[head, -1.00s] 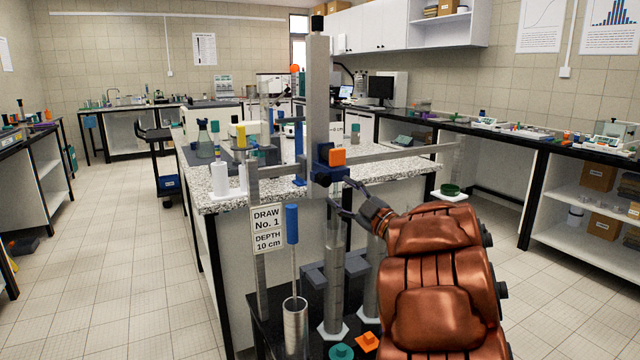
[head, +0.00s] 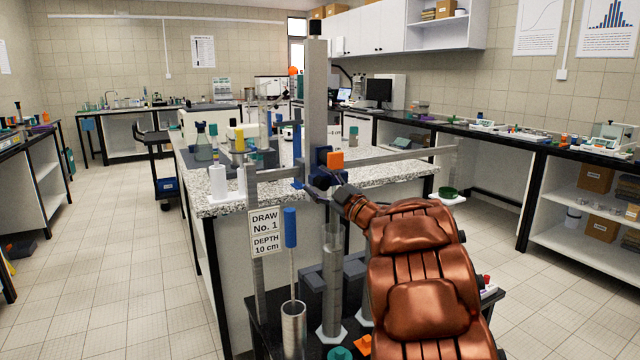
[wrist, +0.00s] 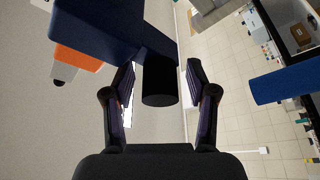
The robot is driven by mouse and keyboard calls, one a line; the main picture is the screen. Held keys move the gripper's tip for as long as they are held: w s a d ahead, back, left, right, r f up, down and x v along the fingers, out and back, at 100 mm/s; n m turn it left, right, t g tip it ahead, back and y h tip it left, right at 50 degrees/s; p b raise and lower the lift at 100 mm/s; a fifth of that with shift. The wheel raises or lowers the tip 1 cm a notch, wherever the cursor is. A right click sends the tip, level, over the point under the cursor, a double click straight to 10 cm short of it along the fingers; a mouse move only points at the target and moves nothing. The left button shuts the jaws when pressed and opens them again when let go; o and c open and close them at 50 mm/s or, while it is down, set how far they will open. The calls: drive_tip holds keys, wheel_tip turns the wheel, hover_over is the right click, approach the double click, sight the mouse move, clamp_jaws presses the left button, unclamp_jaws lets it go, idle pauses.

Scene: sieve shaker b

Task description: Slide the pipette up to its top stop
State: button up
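The pipette carriage is a dark blue block (head: 322,178) with an orange tab (head: 335,160). It sits partway up a tall grey post (head: 317,100). In the wrist view the blue block (wrist: 120,30) and orange tab (wrist: 76,58) are close, and a black round knob (wrist: 160,82) sticks out from the block. My gripper (wrist: 160,85) has one finger on each side of this knob, with narrow gaps showing, so it looks open. In the head view my gripper (head: 332,192) is at the carriage, its fingertips partly hidden. A clear tall cylinder (head: 332,285) stands below.
A crossbar (head: 395,156) runs right from the post. A sign reading "DRAW No. 1, DEPTH 10 cm" (head: 265,232) hangs at left. A blue-handled rod (head: 290,228) stands in a metal cup (head: 293,325). A granite-topped bench (head: 385,180) is behind.

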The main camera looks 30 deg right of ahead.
clamp_jaws()
idle(0.4)
wheel_tip(320, 180, up, 25)
drive_tip(key=p, duration=1.4)
drive_tip(key=shift+f, duration=0.15)
unclamp_jaws()
drive_tip(key=shift+f, duration=0.15)
drive_tip(key=v, duration=1.2)
drive_tip(key=shift+d, duration=0.1)
